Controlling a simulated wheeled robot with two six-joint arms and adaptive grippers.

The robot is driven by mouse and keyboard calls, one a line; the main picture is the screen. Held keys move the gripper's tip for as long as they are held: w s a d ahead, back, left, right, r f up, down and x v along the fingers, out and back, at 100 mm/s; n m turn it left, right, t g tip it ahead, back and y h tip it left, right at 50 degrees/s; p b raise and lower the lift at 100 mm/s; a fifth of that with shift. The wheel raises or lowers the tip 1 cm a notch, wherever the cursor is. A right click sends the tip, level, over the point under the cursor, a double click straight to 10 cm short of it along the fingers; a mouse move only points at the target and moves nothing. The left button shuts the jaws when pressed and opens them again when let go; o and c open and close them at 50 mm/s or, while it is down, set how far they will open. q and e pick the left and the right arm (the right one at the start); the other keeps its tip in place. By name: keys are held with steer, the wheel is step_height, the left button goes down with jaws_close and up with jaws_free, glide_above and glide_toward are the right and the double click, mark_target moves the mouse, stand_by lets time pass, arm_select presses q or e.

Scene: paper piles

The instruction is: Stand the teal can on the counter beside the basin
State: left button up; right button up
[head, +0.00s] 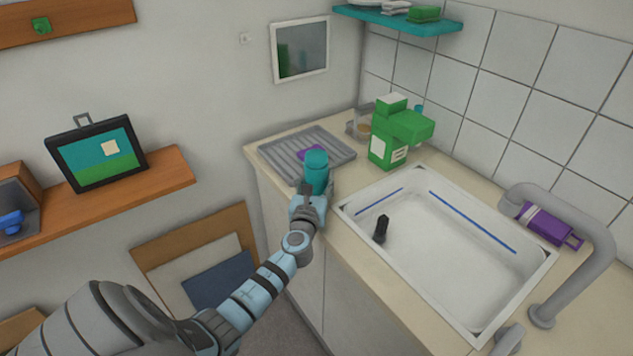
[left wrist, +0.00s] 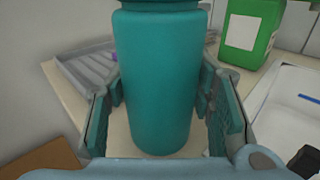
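The teal can (head: 316,170) is upright at the near edge of the counter (head: 358,232), between the ribbed grey tray and the white basin (head: 455,310). My left gripper (head: 312,198) is low at the can, coming from the front. In the left wrist view the can (left wrist: 160,85) fills the middle between the two fingers (left wrist: 160,105), and the fingertip pads meet its sides. I cannot tell whether its base rests on the counter or hangs just above it. My right gripper is not in view.
The grey tray (head: 285,155) holds a purple thing. A green jug (head: 390,150) stands behind the can, beside a clear container (head: 358,126). A black object (head: 381,229) is in the basin. A purple bottle (head: 548,226) lies by the grey tap (head: 600,245).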

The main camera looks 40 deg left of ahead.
arm_select(q)
steer(key=o, duration=0.5)
steer(key=shift+c, duration=0.2)
steer(key=shift+r+p, duration=0.35)
steer(key=p+v, duration=0.1)
steer(key=v, duration=1.1)
steer(key=shift+f+p, duration=0.15)
steer(key=shift+p, duration=0.15)
